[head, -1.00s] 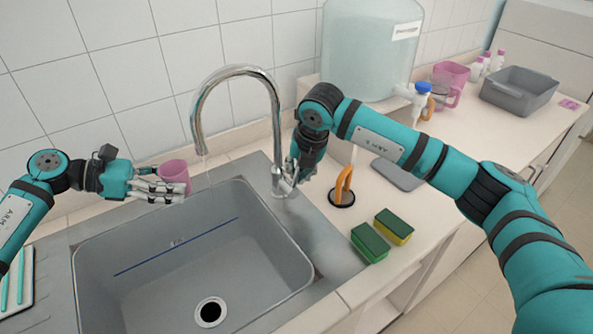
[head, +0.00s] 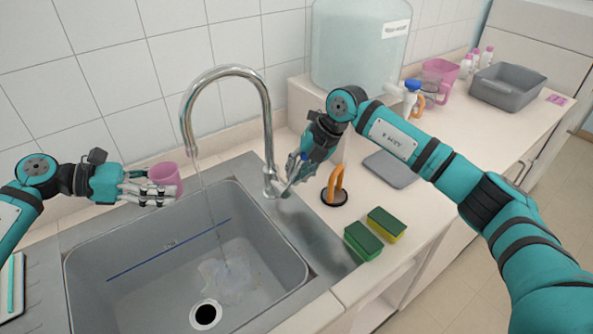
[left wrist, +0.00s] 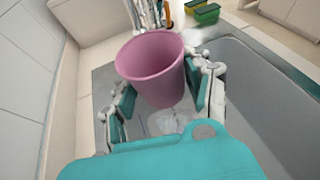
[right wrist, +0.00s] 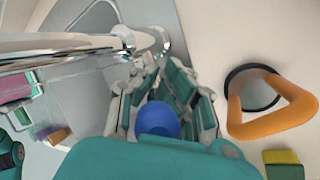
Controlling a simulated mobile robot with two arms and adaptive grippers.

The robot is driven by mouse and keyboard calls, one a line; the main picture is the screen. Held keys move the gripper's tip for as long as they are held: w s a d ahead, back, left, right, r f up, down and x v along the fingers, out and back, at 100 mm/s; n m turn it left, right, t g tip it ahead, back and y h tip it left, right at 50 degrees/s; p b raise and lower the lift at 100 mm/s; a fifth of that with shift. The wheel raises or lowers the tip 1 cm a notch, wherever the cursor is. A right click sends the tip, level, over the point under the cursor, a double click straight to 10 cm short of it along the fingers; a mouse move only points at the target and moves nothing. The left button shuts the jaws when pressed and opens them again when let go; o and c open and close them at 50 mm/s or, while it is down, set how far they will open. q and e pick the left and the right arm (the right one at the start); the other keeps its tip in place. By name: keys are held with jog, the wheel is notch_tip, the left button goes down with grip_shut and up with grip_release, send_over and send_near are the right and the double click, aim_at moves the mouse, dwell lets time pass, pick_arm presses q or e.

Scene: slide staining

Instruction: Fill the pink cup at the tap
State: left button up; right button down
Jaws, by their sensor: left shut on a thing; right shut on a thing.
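The pink cup (head: 165,177) is upright over the sink's back-left rim, and my left gripper (head: 150,194) is shut on it. In the left wrist view the pink cup (left wrist: 152,65) sits between the fingers; its inside looks empty. The chrome tap (head: 268,130) arches over the sink basin (head: 150,290). A thin water stream (head: 208,205) falls from its spout into the basin, to the right of the cup and apart from it. My right gripper (head: 290,182) is shut at the tap's base on its lever, mostly hidden by the fingers. A blue round shape (right wrist: 158,120) shows between them.
An orange-handled thing (head: 336,185) on a black base and two green-yellow sponges (head: 363,240) stand right of the sink. Behind are a large water container (head: 355,50), a pink jug (head: 440,75) and a grey tub (head: 508,85). Tiled wall closes the back.

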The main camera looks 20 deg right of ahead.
jog(key=shift+w+a+r, duration=0.1)
jog(key=shift+a+r, duration=0.15)
jog(key=shift+r, duration=0.1)
jog(key=c, duration=1.3)
grip_release()
jog(key=shift+a, duration=0.15)
jog(key=shift+c, duration=0.2)
jog(key=shift+f, duration=0.1)
jog(key=shift+d, duration=0.25)
jog(key=shift+d+r, duration=0.2)
jog(key=shift+r, duration=0.15)
jog(key=v, duration=1.1)
jog(key=shift+s+a, duration=0.2)
jog(key=shift+s, duration=0.05)
